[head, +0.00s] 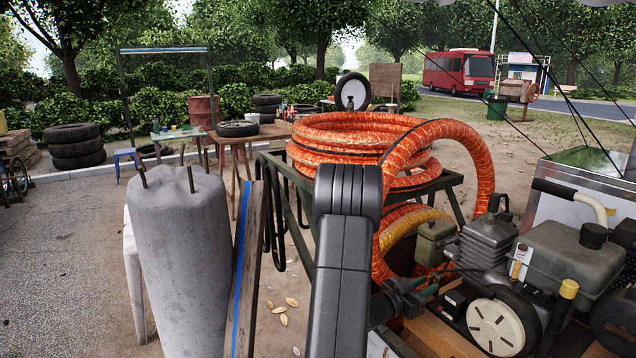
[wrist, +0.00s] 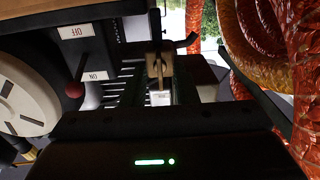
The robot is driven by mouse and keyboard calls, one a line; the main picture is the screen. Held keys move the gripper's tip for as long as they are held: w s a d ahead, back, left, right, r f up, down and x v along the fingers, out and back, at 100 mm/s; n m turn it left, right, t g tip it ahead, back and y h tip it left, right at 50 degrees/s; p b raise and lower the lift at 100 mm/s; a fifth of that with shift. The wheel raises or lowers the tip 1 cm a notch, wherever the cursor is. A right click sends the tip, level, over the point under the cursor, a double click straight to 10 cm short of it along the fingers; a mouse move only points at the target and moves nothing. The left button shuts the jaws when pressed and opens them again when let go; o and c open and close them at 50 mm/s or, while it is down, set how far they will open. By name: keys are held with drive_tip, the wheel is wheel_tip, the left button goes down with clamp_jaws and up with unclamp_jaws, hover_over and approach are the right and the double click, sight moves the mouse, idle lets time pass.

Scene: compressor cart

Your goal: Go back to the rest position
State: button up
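My gripper (head: 436,287) is at the compressor cart, low in the middle of the head view, pointing right toward the engine. In the wrist view its two fingers (wrist: 163,88) look apart, with a gap between them. A small brass-coloured lever or fitting (wrist: 158,66) and a white label show in that gap. I see no clear contact with the fingers. My dark arm link hides part of the cart in the head view. A red-tipped lever (wrist: 75,92) stands left of the fingers, between an OFF label (wrist: 75,32) and an ON label (wrist: 95,76).
Coiled orange hose (head: 362,135) lies on the cart's rack and loops down close beside my gripper. The engine's white recoil disc (head: 496,328) and the grey-green tank (head: 565,255) crowd the right. A grey cylinder (head: 180,260) stands left. Open paving (head: 60,260) is farther left.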

drive_tip(key=v, duration=1.4)
drive_tip(key=x, duration=1.4)
drive_tip(key=shift+d, duration=0.15)
drive_tip(key=shift+a+m+b, duration=0.2)
drive_tip(key=shift+m+b, duration=0.2)
drive_tip(key=shift+m, duration=0.6)
drive_tip(key=m, duration=0.3)
drive_tip(key=shift+b, duration=0.35)
drive_tip(key=m, duration=0.5)
drive_tip(key=shift+m, duration=0.4)
